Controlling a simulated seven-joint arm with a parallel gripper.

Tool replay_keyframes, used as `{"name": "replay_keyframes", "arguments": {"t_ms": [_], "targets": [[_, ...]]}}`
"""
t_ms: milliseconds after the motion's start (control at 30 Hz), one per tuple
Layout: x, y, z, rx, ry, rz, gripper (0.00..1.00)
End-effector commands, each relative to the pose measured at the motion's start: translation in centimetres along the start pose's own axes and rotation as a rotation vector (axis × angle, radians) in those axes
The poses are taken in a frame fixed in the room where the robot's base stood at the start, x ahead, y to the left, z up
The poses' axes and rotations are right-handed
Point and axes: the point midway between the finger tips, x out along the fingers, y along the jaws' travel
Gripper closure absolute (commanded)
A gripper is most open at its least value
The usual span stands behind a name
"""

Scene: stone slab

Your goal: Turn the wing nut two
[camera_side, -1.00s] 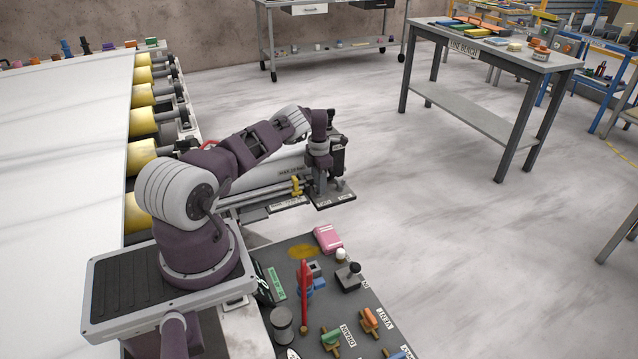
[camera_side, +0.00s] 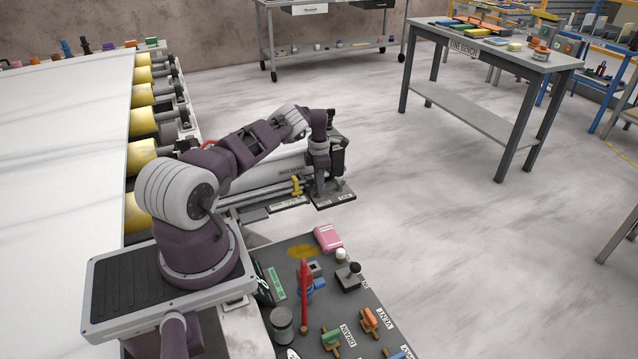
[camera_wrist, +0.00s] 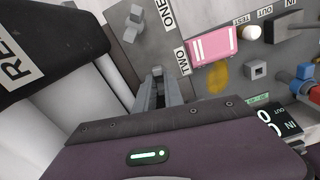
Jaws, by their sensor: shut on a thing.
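My gripper (camera_wrist: 158,92) is shut at the wing nut beside the label "TWO" (camera_wrist: 181,60). The fingers hide most of that nut, so its exact angle cannot be told. In the side view my gripper (camera_side: 320,182) points down at the dark plate at the end of the machine. A second grey wing nut (camera_wrist: 133,22), beside the label "ONE" (camera_wrist: 168,14), stands apart from the fingers.
A pink box (camera_wrist: 213,46), a white knob (camera_wrist: 252,32) and a grey square post (camera_wrist: 257,69) are near the fingers in the wrist view. The side view shows a panel of levers and valves (camera_side: 350,310). A yellow valve (camera_side: 296,186) is left of my gripper.

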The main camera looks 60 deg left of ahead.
Motion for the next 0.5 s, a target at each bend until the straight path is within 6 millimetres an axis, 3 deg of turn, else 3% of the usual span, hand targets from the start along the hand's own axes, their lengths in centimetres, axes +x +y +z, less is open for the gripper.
{"name": "replay_keyframes", "arguments": {"t_ms": [500], "targets": [[-0.07,0.01,0.08,0.411,-0.001,0.001,1.0]]}}
